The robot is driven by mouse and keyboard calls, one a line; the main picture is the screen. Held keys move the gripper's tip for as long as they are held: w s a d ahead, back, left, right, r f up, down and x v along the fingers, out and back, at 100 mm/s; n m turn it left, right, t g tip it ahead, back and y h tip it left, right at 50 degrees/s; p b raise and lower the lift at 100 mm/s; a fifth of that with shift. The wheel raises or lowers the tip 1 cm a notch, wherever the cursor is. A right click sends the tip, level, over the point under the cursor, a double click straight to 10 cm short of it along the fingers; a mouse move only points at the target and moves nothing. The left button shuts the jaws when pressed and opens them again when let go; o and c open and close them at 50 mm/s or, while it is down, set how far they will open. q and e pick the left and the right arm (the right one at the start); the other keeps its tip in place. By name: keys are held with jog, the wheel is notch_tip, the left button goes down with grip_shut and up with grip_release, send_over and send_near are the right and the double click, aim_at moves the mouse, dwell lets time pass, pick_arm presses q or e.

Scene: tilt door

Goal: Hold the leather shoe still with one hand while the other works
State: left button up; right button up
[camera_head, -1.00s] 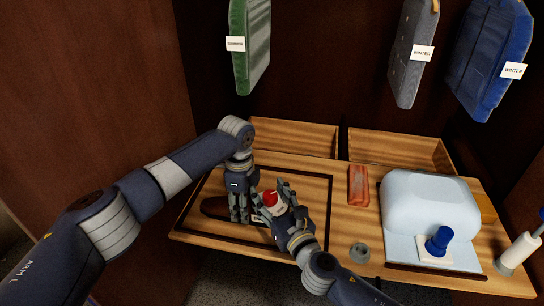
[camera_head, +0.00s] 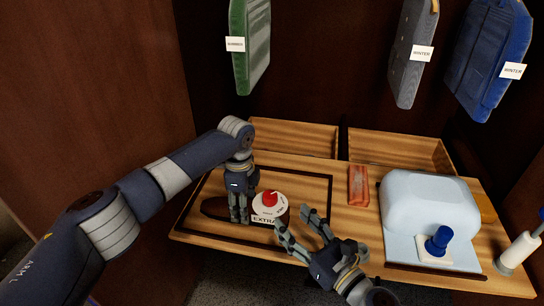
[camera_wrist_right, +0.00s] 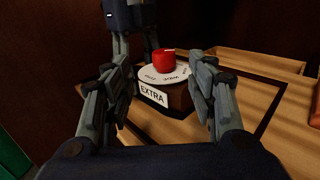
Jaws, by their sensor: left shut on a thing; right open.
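A dark brown leather shoe (camera_head: 214,208) lies low on the wooden table, partly hidden behind my left gripper. My left gripper (camera_head: 240,218) points down and is shut on it. At the shoe's right end is a white round dial (camera_head: 268,208) with a red knob (camera_head: 269,198) and an EXTRA label. In the right wrist view the dial (camera_wrist_right: 172,74) tops a brown block, with the red knob (camera_wrist_right: 164,60) upright. My right gripper (camera_head: 294,221) is open and empty, to the right of the dial and apart from it; its fingers frame the dial in the wrist view.
A blue-grey padded form (camera_head: 430,205) with a blue knob (camera_head: 438,240) stands at the right. A reddish block (camera_head: 358,186) lies mid-table. Two open wooden bins (camera_head: 400,150) line the back. Labelled garments (camera_head: 250,45) hang above. A white roller (camera_head: 518,250) stands far right.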

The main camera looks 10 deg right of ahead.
jog(key=w+a+r+n+g+y, duration=0.2)
jog(key=w+r+n+g, duration=0.1)
jog(key=w+r+g, duration=0.2)
jog(key=w+a+r+n+g+y, duration=0.2)
jog(key=w+r+n+g+y, duration=0.1)
jog(key=w+r+g, duration=0.2)
jog(key=shift+w+a+r+g, duration=0.25)
jog(key=shift+r+g, duration=0.25)
jog(key=shift+r, duration=0.4)
jog(key=shift+s, duration=0.1)
jog(key=n+h, duration=0.1)
jog(key=n, duration=0.1)
send_near(272, 195)
jog(key=x, duration=1)
jog(key=shift+w+a+f, duration=0.1)
jog(key=shift+w+a, duration=0.1)
jog(key=shift+a, duration=0.05)
jog(key=c, duration=1.1)
